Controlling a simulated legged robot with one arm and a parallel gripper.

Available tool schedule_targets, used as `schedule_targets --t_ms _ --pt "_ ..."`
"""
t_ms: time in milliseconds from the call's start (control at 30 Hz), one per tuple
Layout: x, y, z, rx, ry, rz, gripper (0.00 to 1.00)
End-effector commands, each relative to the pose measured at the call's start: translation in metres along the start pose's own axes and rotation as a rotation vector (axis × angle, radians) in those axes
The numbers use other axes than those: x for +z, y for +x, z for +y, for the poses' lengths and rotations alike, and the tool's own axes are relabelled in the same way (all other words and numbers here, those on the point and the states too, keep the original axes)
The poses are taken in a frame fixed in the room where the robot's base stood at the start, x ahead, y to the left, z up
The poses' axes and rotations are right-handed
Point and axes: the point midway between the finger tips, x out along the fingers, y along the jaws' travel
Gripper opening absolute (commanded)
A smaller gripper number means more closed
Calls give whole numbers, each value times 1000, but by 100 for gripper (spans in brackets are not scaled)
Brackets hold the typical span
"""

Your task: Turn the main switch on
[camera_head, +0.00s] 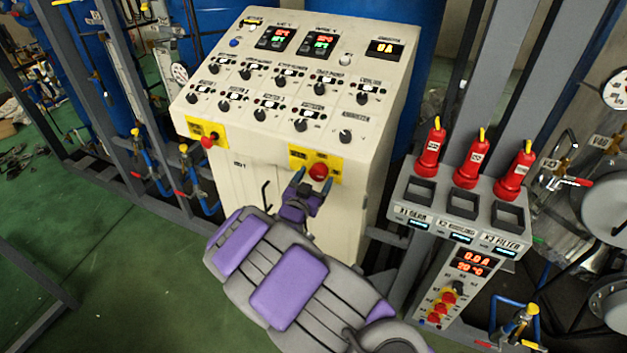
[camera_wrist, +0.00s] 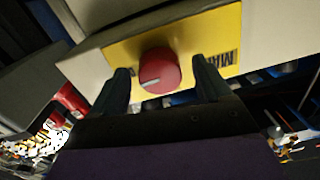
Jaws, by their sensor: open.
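The main switch is a red round knob (camera_head: 318,171) on a yellow plate (camera_head: 330,164) at the lower front edge of the beige control cabinet (camera_head: 262,183). In the wrist view the red knob (camera_wrist: 159,71) carries a white pointer line aimed to the left, and black lettering, partly hidden, shows on the yellow plate (camera_wrist: 217,38). My gripper (camera_head: 312,183) is open in front of the knob. In the wrist view its two fingers (camera_wrist: 162,85) stand on either side of the knob, with gaps on both sides.
Another red knob (camera_head: 209,141) on a yellow plate sits at the cabinet's left. The sloped panel above holds several black knobs and lit displays (camera_head: 281,36). A grey stand (camera_head: 468,197) with red plugs is at the right. Green floor (camera_head: 130,290) is clear at the lower left.

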Motion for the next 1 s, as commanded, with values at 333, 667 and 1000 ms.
schedule_targets --t_ms 333,667,1000 --pt "0 0 0 0 0 0 54" --pt "0 0 -1 -1 0 0 22" --pt "2 -1 -2 -1 64 0 22"
